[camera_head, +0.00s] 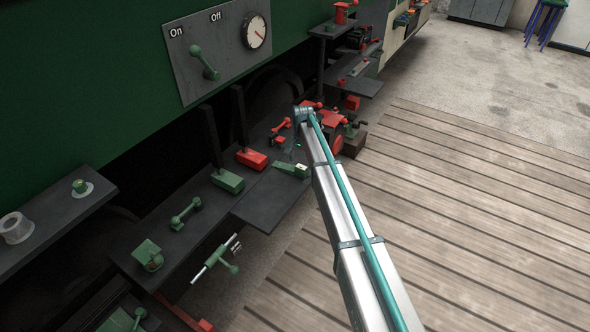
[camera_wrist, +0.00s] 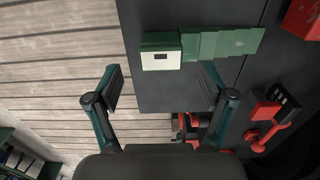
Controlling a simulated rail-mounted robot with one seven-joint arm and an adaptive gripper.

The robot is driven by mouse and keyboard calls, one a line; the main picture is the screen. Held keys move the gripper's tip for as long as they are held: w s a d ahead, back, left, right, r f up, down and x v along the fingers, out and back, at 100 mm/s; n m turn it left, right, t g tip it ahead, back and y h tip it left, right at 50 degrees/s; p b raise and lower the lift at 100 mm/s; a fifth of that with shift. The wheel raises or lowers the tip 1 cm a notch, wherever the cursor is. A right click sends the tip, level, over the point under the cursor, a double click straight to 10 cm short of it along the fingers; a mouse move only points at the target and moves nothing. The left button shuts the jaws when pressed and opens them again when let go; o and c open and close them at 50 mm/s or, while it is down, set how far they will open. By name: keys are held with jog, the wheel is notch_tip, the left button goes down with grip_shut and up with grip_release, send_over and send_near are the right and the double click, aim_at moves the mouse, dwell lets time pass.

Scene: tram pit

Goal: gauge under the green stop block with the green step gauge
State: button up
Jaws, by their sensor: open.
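The green step gauge (camera_head: 290,169) lies on a dark shelf plate (camera_head: 266,205). In the wrist view the step gauge (camera_wrist: 208,46) shows its stepped side to the right and a white end with a black square to the left. My gripper (camera_wrist: 164,87) is open and empty, its fingers short of the gauge in that picture. The head view mostly hides my gripper behind the arm's end. The green stop block (camera_head: 228,181) is left of the gauge, below a dark upright bar. What lies under the block cannot be made out.
A red stop block (camera_head: 252,158) sits beside the green one, under another bar. Red fittings (camera_head: 333,140) crowd the area near my arm's end. A green-handled tool (camera_head: 218,262) is at the shelf's front left. The plank floor (camera_head: 480,190) at right is clear.

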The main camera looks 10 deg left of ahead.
aim_at(301, 167)
jog(key=shift+a+f+p, duration=0.1)
jog(key=shift+f+p, duration=0.6)
jog(key=shift+f, duration=1.3)
jog(key=c, duration=1.3)
jog(key=shift+r, duration=0.2)
jog(key=shift+r+b, duration=0.55)
jog(key=shift+b, duration=0.05)
jog(key=s+r+b, duration=0.1)
jog(key=s+r, duration=0.3)
jog(key=s+r+b, duration=0.2)
jog(key=s+r, duration=0.1)
jog(key=s, duration=0.2)
jog(key=s+r+b, duration=0.2)
jog(key=s+r, duration=0.2)
jog(key=s, duration=0.1)
jog(key=shift+a+r, duration=0.3)
jog(key=shift+a, duration=0.05)
